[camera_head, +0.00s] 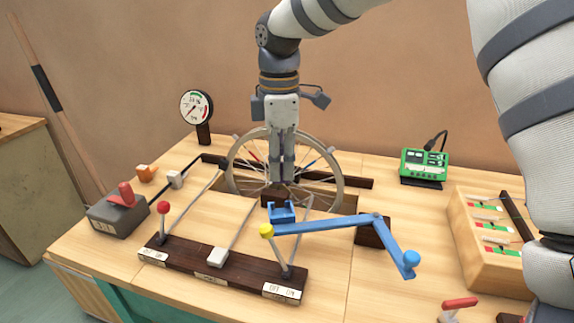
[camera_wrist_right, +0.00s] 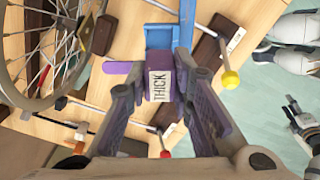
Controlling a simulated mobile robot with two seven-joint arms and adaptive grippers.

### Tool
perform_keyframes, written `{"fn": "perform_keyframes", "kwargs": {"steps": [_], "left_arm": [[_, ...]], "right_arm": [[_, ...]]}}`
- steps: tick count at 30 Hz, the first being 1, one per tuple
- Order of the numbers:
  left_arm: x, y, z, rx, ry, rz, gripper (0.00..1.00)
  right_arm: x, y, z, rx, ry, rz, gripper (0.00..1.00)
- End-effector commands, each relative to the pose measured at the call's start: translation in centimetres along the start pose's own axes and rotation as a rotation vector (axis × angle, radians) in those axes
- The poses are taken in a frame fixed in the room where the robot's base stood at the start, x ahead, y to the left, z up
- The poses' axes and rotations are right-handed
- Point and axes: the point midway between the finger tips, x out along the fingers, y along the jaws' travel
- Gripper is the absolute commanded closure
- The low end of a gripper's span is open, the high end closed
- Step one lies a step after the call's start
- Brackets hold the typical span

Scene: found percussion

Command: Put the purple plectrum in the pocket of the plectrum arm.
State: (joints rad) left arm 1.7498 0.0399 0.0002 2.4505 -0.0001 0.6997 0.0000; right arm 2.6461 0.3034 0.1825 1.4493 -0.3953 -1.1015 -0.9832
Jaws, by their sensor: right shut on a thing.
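The purple plectrum (camera_wrist_right: 183,82) bears a white THICK label and sits between the fingertips of my right gripper (camera_wrist_right: 162,88). In the head view my right gripper (camera_head: 282,178) points down in front of the spoked wheel, and the plectrum cannot be made out there. The blue plectrum arm (camera_head: 330,224) runs across the bench, with its square pocket (camera_head: 282,211) at its left end. The gripper is above and behind the pocket, apart from it. In the wrist view the pocket (camera_wrist_right: 159,38) lies just beyond the plectrum. A dark shape at the right edge may be my left gripper (camera_wrist_right: 305,124).
The spoked wheel (camera_head: 245,185) stands close behind the gripper. A dark base with several levers, one with a yellow knob (camera_head: 266,231), stands in front. A gauge (camera_head: 196,108), a green box (camera_head: 425,164) and a wooden tray (camera_head: 478,260) are farther out.

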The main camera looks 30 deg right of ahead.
Motion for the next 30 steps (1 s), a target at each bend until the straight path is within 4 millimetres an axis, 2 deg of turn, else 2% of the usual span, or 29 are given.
{"fn": "perform_keyframes", "kwargs": {"steps": [15,30], "left_arm": [[-0.5,0.0,-0.5,0.0,0.019,0.0,0.55],[-0.2,0.0,-0.2,0.0,0.007,0.0,0.55]], "right_arm": [[-0.3,0.0,-0.1,-0.007,0.002,0.003,1.0],[5.2,0.1,-0.1,-0.008,-0.001,-0.003,1.0]]}}
